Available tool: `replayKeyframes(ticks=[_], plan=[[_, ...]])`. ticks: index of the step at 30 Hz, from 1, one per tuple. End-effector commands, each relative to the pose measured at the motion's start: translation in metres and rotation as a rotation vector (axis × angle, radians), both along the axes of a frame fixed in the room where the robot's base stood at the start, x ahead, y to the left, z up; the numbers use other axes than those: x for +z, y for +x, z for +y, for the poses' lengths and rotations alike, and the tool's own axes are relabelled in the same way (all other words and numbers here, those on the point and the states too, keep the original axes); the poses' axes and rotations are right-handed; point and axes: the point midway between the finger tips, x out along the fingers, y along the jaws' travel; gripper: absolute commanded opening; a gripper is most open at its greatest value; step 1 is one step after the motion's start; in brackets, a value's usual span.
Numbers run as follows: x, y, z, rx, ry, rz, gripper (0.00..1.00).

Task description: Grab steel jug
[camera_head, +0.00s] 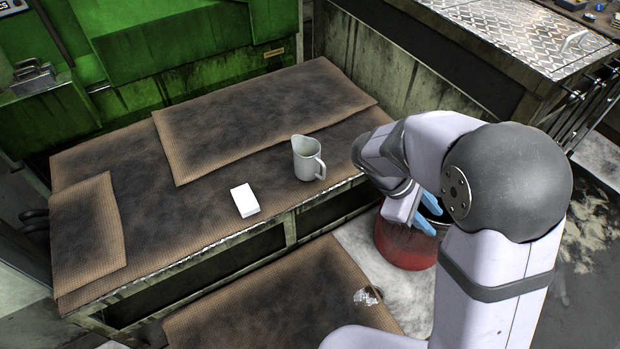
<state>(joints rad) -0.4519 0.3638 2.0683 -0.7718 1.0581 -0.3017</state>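The steel jug (305,160) stands upright on the brown-matted bench, near its front edge and right of the middle. It is grey, with its handle towards the right. My gripper (429,214) has blue fingers and hangs to the right of the bench, lower right of the jug and apart from it. It is in front of a red bucket. The two blue fingers show apart with nothing seen between them, though my arm hides part of the gripper.
A white box (244,200) lies on the bench left of the jug. The red bucket (402,247) stands on the floor by the bench. A green machine (180,50) is behind. A metal-topped cabinet (500,30) is at the back right. Mats (95,225) cover the bench.

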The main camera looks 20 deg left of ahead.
Motion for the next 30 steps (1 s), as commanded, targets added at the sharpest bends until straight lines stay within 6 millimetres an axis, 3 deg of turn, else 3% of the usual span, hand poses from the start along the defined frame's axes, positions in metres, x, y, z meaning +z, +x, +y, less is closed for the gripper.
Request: replayKeyframes(ticks=[1,8,15,24,30], plan=[[-0.029,0.013,0.009,0.074,-0.047,0.007,0.30],[-0.079,0.070,0.055,0.394,-0.290,0.014,0.30],[-0.128,0.118,0.131,0.693,-0.556,-0.027,0.30],[-0.176,0.141,0.244,0.978,-0.866,-0.137,0.30],[-0.189,0.139,0.290,1.065,-0.982,-0.198,0.30]])
